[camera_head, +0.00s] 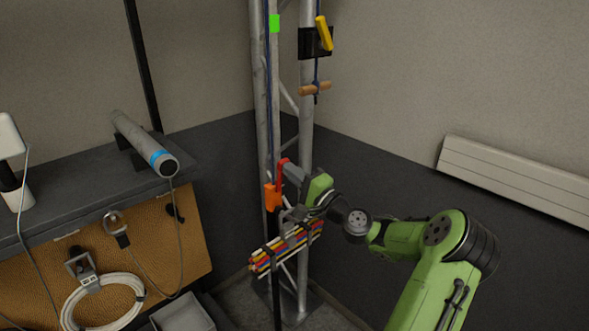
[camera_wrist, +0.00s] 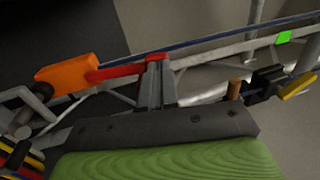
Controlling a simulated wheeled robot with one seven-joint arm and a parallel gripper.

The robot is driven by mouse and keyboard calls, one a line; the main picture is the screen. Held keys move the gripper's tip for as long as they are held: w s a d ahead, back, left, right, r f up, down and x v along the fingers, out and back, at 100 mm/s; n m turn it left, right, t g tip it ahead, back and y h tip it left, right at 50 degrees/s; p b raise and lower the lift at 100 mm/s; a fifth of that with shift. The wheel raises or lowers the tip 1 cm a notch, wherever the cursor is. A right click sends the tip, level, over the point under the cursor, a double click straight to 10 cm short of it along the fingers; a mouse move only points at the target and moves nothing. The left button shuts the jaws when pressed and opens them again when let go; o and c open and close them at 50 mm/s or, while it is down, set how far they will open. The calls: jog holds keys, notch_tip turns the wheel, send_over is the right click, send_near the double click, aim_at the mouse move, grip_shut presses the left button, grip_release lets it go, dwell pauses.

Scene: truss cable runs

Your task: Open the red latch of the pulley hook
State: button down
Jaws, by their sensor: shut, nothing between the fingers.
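The pulley hook's orange body (camera_head: 272,198) hangs low on the truss in the head view. Its red latch (camera_head: 280,172) stands above the body, beside my fingertips. In the wrist view the orange body (camera_wrist: 68,74) is at the left, and the red latch (camera_wrist: 120,72) runs from it toward the middle. My gripper (camera_head: 287,169) comes in from the right; its fingers are shut. In the wrist view the fingertips (camera_wrist: 158,60) are at the far end of the red latch, very near or touching it. Nothing shows gripped between them.
The metal truss (camera_head: 306,120) stands in the corner. It carries a yellow lever (camera_head: 324,33), a wooden toggle (camera_head: 315,88), a green marker (camera_head: 274,23) and blue rope. A bundle of coloured cables (camera_head: 286,248) lies below my gripper. A dark bench (camera_head: 80,205) stands left.

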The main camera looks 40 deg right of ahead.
jog(key=r+g+p, duration=0.1)
jog(key=p, duration=0.1)
jog(key=w+r+p, duration=0.1)
jog(key=p, duration=0.1)
jog(key=shift+w+a+g+p, duration=0.1)
jog(key=shift+w+g+p, duration=0.15)
jog(key=shift+g+p, duration=0.15)
jog(key=shift+w+g+p, duration=0.3)
jog(key=shift+p, duration=0.5)
jog(key=shift+w+f, duration=0.1)
jog(key=shift+f, duration=0.25)
